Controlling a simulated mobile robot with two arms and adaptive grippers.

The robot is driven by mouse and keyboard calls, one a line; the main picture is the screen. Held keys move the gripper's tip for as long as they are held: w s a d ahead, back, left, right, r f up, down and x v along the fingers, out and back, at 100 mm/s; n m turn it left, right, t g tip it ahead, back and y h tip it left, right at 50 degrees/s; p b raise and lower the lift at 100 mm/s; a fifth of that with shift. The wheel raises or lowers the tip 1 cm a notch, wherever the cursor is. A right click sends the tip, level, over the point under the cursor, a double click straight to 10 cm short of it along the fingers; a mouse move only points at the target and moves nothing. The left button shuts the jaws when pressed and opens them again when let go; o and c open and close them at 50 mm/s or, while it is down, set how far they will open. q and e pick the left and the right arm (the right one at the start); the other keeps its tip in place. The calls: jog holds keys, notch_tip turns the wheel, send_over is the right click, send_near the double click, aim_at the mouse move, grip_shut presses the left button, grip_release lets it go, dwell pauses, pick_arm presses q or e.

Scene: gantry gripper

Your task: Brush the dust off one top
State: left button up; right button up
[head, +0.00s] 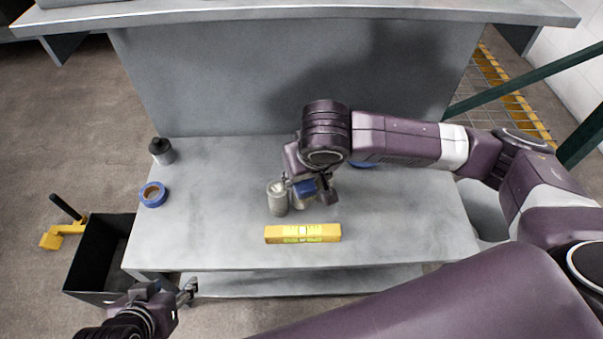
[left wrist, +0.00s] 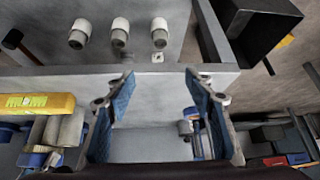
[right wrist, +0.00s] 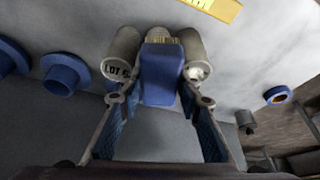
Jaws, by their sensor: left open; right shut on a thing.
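My right gripper (head: 312,192) is over the middle of the bench and shut on a blue brush (right wrist: 160,75) with tan bristles. In the right wrist view, one grey can (right wrist: 122,50) with "LOT" lettering stands left of the brush, and a second can (right wrist: 194,52) with pale specks on its end is to its right. I cannot tell whether the bristles touch either. In the head view one grey can (head: 278,200) with a pale top shows just left of the gripper; the other is hidden. My left gripper (left wrist: 158,90) is open and empty, off the bench's front left corner.
A yellow level (head: 303,233) lies in front of the cans on the grey bench (head: 400,220). A blue tape roll (head: 153,194) and a black-capped bottle (head: 161,151) are at the left edge. A black bin (head: 100,255) stands left. Three pale-topped cylinders (left wrist: 120,30) show in the left wrist view.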

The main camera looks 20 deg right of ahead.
jog(key=shift+f+p, duration=0.15)
jog(key=shift+p, duration=0.35)
jog(key=shift+w+d+p, duration=0.3)
jog(key=shift+w+p, duration=0.4)
jog(key=shift+w, duration=0.2)
jog(key=shift+w+d, duration=0.1)
jog(key=shift+w, duration=0.3)
jog(key=shift+w+d+p, duration=0.15)
jog(key=shift+w+p, duration=0.3)
jog(key=shift+w, duration=0.15)
pick_arm(q)
jog(key=s+a+f+g, duration=0.1)
jog(key=s+a+g, duration=0.1)
jog(key=s, duration=0.4)
jog(key=shift+s+g+y, duration=0.4)
jog(key=shift+g, duration=0.3)
jog(key=shift+r, duration=0.15)
